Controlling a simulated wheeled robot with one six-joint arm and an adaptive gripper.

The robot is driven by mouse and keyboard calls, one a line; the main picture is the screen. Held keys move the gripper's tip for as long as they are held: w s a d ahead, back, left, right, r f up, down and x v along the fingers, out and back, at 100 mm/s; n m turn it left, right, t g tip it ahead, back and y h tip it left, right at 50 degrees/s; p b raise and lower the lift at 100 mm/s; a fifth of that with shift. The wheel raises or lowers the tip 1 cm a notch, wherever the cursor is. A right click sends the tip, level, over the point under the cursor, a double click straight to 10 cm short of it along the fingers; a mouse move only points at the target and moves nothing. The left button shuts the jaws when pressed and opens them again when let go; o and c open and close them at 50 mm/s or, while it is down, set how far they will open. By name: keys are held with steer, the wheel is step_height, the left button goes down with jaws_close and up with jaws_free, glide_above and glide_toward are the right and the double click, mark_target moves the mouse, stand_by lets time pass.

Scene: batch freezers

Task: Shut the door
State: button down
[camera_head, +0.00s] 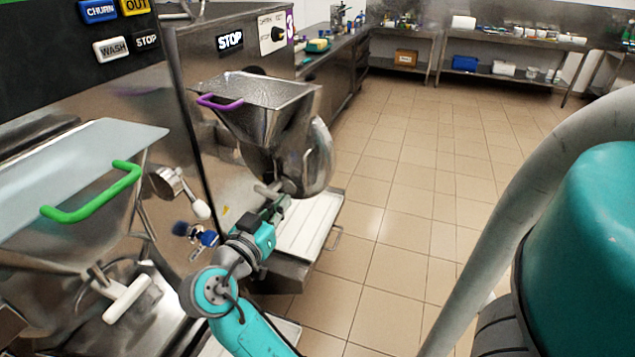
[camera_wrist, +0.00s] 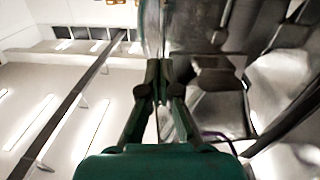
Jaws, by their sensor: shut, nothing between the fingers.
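The rounded steel door (camera_head: 319,158) is on the front of the batch freezer with the purple handle (camera_head: 220,103). It sticks out to the right below the steel hopper (camera_head: 262,115), seen nearly edge-on, so it looks swung open. My gripper (camera_head: 278,193) is just below and left of the door, with its tips close to a metal fitting there; I cannot tell whether they touch. In the wrist view my gripper (camera_wrist: 158,68) has its fingers together and nothing between them. Steel surfaces of the machine stand just beyond the fingertips there.
A second freezer with a green handle (camera_head: 95,195) and a white front knob (camera_head: 128,299) is at the left. A white drip tray (camera_head: 308,222) lies under the door. Blue and white knobs (camera_head: 197,234) are left of my arm.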

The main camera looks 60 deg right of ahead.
mark_target(325, 163)
steer(key=s+d, duration=0.1)
steer(key=d, duration=0.3)
steer(key=d+r+m+g, duration=0.1)
steer(key=d, duration=0.3)
steer(key=s+d+r+m, duration=0.1)
steer(key=d, duration=0.3)
steer(key=shift+s+d+g, duration=0.3)
steer(key=shift+d, duration=0.1)
